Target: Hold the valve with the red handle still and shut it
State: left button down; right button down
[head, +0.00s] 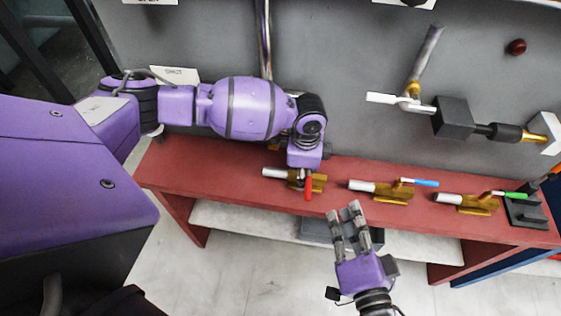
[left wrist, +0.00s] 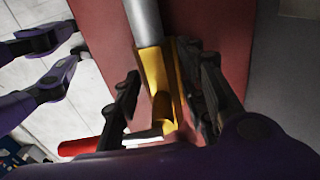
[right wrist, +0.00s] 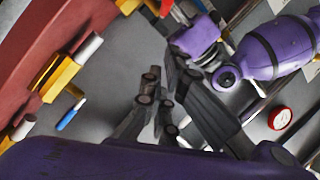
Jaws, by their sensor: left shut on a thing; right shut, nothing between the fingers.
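The valve with the red handle (head: 308,188) sits on the red bench, with a brass body and a grey pipe end (head: 273,173) to the left. In the left wrist view its brass body (left wrist: 157,70) lies between the fingers, and the red handle (left wrist: 78,147) points left, across the pipe. My left gripper (head: 302,170) reaches down from above and is shut on the valve body. My right gripper (head: 346,211) is shut and empty in front of the bench, right of the red handle and apart from it; its fingers also show in the right wrist view (right wrist: 158,103).
The valve with the blue handle (head: 425,183) and the valve with the green handle (head: 515,195) stand farther right on the red bench (head: 215,180). Behind is a grey panel with a white-handled wall valve (head: 390,99) and a red button (head: 516,47). The floor in front is clear.

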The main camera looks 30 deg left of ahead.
aim_at(308, 184)
jog(key=w+d+f+n+g+y, duration=0.3)
jog(key=w+d+f+g+y, duration=0.25)
jog(key=d+g, duration=0.2)
jog(key=w+a+m, duration=0.1)
jog(key=w+a, duration=0.2)
jog(key=a, duration=1)
jog(key=shift+m+y, duration=0.35)
jog(key=shift+m, duration=0.05)
jog(key=shift+a+t, duration=0.1)
jog(key=shift+t, duration=0.15)
